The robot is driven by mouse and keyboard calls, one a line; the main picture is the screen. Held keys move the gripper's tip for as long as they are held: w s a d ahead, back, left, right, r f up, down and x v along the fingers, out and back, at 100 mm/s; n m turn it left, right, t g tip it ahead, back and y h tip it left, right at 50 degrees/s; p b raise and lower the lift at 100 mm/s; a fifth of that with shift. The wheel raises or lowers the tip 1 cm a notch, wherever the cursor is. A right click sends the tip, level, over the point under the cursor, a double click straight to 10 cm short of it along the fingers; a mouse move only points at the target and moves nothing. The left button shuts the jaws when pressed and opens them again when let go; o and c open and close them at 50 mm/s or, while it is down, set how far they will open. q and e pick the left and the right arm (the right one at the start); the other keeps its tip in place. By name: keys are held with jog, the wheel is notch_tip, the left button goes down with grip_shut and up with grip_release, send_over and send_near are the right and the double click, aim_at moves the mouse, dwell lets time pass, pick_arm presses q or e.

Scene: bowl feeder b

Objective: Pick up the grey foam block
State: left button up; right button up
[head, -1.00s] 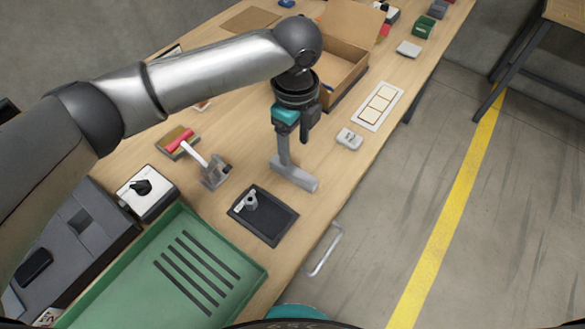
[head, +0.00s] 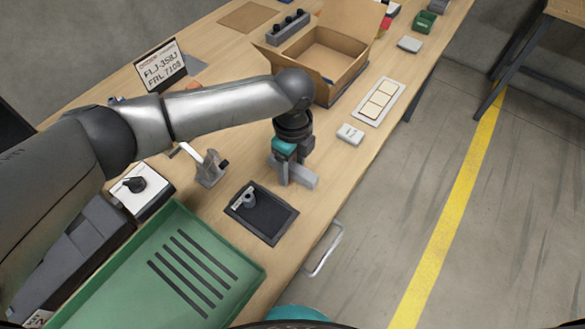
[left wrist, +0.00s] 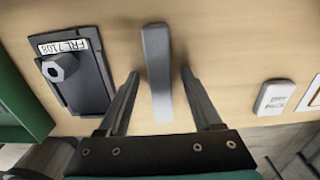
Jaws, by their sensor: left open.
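The grey foam block (head: 306,179) is a long, narrow bar on the wooden table, near the table's right edge. In the left wrist view the block (left wrist: 157,75) lies between the fingers, with a visible gap on each side. My left gripper (head: 289,172) is open and low over the block, pointing down. Its two fingers also show in the left wrist view (left wrist: 160,74). In the head view the gripper hides part of the block. My right gripper is not in view.
A black tray (head: 272,222) holding a hex nut (head: 249,197) lies nearby toward the front. A grey lever clamp (head: 209,170) stands to the left. A small white box (head: 350,134) and an open cardboard box (head: 330,52) are behind. A green tray (head: 250,281) is in front.

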pick_arm(q)
jog(key=shift+c, duration=0.3)
grip_shut()
jog(key=shift+r, duration=0.15)
